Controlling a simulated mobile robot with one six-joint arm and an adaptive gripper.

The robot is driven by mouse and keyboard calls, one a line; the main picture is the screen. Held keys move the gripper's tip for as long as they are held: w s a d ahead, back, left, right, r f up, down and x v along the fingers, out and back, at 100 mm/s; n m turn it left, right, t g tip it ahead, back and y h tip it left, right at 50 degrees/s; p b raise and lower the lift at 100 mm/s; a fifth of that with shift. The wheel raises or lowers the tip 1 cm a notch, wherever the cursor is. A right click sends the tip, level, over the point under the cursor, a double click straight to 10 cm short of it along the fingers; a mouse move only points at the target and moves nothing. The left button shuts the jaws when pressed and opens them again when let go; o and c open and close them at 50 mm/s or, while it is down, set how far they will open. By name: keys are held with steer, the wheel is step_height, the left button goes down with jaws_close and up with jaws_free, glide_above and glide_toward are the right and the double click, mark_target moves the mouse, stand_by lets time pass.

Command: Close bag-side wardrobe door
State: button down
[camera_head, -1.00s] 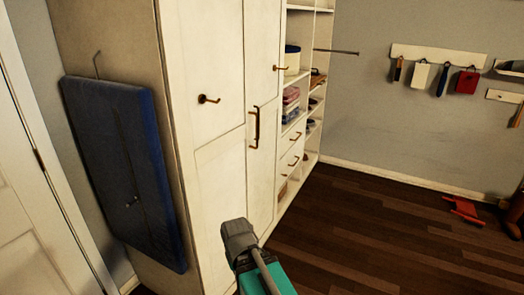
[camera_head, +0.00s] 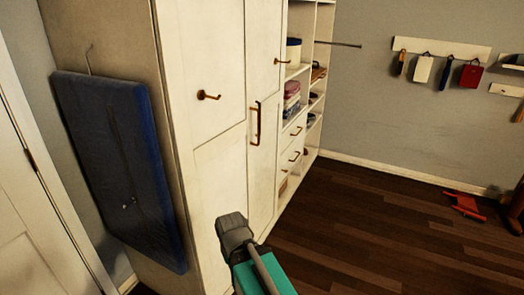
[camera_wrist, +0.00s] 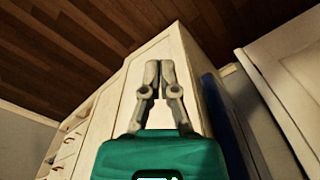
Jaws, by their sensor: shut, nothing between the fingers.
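The tall cream wardrobe (camera_head: 185,60) stands at centre left in the head view. Contact with the wardrobe cannot be told. The lower door edge is partly hidden by my arm.
Open shelves (camera_head: 305,75) with folded items and drawers (camera_head: 291,145) adjoin the wardrobe's right. A white panelled door (camera_head: 25,190) is at far left. Dark wood floor (camera_head: 350,225) is clear to the right, with a red object (camera_head: 465,204) near the wall.

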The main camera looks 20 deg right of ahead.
steer(key=w+d+r+m+t+h+b, duration=0.25)
steer(key=w+d+m+t+h, duration=0.35)
steer(key=w+d, duration=0.75)
steer(key=w+d+r+n+t+y+b, duration=0.6)
steer(key=w+d+r+t, duration=0.3)
steer(key=t, duration=0.5)
steer(key=shift+w+d+r, duration=0.4)
steer(key=shift+d+r, duration=0.7)
steer(key=shift+d, duration=0.45)
steer(key=w+r+p, duration=0.2)
steer(key=w, duration=1.1)
steer(key=shift+w+r+p, duration=0.15)
steer(key=shift+w+p, duration=0.25)
